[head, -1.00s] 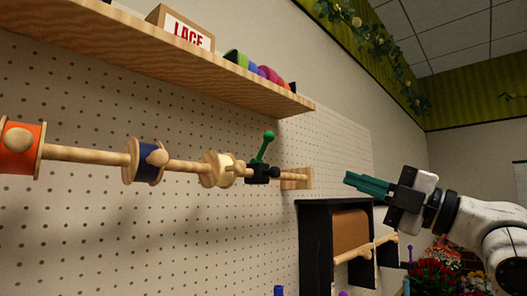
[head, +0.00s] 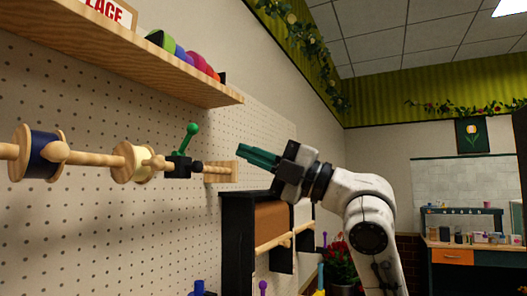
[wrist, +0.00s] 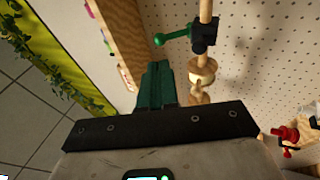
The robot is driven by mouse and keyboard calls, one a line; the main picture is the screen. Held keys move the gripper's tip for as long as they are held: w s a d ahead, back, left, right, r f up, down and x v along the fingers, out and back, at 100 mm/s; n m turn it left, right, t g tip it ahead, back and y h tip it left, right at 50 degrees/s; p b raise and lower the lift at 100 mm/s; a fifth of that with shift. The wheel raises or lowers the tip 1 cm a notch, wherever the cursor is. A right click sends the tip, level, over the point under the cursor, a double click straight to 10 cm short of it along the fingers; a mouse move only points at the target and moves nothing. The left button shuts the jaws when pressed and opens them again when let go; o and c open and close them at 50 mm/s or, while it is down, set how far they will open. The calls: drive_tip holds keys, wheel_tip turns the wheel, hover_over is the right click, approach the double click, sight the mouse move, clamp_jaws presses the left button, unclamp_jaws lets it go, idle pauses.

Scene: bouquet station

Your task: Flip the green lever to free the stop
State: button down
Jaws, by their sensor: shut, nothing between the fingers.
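The green lever (head: 188,139) stands up from a black stop (head: 180,166) on a wooden rod, its ball end at the top and leaning slightly right. The lever also shows in the wrist view (wrist: 172,38), with the black stop (wrist: 205,36) beside it. My gripper (head: 240,154) has teal fingers that are shut and empty. In the head view it is to the right of the lever, with a gap between them. In the wrist view the fingers (wrist: 156,68) point toward the lever and do not touch it.
The rod (head: 95,158) carries a cream spool (head: 135,162) and a navy spool (head: 42,155) and ends at a wooden bracket (head: 222,171) on the pegboard (head: 100,220). A wooden shelf (head: 150,70) overhangs the rod. A black-framed rack (head: 238,240) stands below my gripper.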

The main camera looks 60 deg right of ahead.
sight(198, 130)
drive_tip(key=p+x, duration=0.3)
drive_tip(key=x, duration=0.4)
drive_tip(key=shift+w+a+r, duration=0.1)
drive_tip(key=shift+w+r, duration=0.15)
drive_tip(key=shift+r, duration=0.05)
drive_tip(key=shift+w+a+r, duration=0.1)
drive_tip(key=shift+w+a, duration=0.05)
drive_tip(key=shift+w, duration=0.5)
drive_tip(key=shift+r, duration=0.15)
drive_tip(key=shift+w+r+g, duration=0.2)
drive_tip(key=shift+w+r, duration=0.15)
drive_tip(key=shift+r, duration=0.25)
drive_tip(key=shift+w+r+g, duration=0.2)
drive_tip(key=shift+w+r, duration=0.2)
drive_tip(key=shift+r, duration=0.2)
drive_tip(key=shift+w+r+g+h, duration=0.25)
drive_tip(key=shift+g+h, duration=0.05)
drive_tip(key=shift+g, duration=0.1)
drive_tip(key=shift+d+r+x, duration=0.1)
drive_tip(key=shift+d+x, duration=0.1)
drive_tip(key=shift+x, duration=0.85)
drive_tip(key=shift+d+r+x, duration=0.15)
drive_tip(key=shift+d+x, duration=0.05)
drive_tip(key=shift+x, duration=0.85)
